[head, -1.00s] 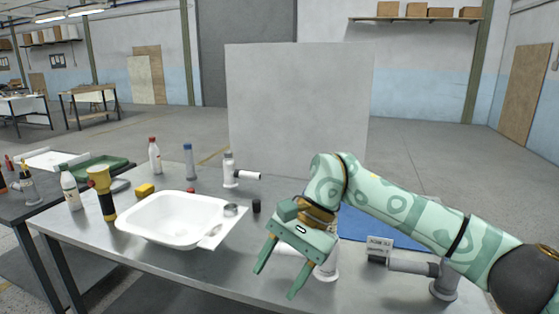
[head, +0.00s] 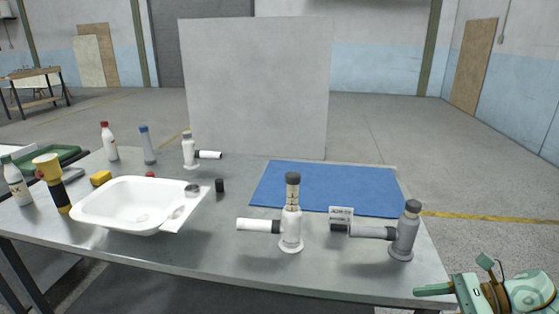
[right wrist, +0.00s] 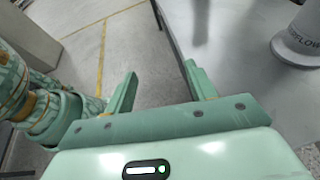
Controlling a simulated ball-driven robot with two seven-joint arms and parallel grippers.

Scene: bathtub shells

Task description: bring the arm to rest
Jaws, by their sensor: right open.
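My right gripper (head: 428,291) is at the lower right of the head view, off the table's front right corner. It holds nothing. In the right wrist view its two green fingers (right wrist: 162,74) are spread apart, with bare floor and the table's edge between and beyond them. My left gripper is in neither view.
The steel table (head: 215,262) carries a white tub shell (head: 90,212), a blue mat (head: 325,182), a white fitting (head: 291,232) and a grey fitting (head: 403,238). The grey fitting stands nearest my right gripper. Bottles stand at the left. Floor right of the table is clear.

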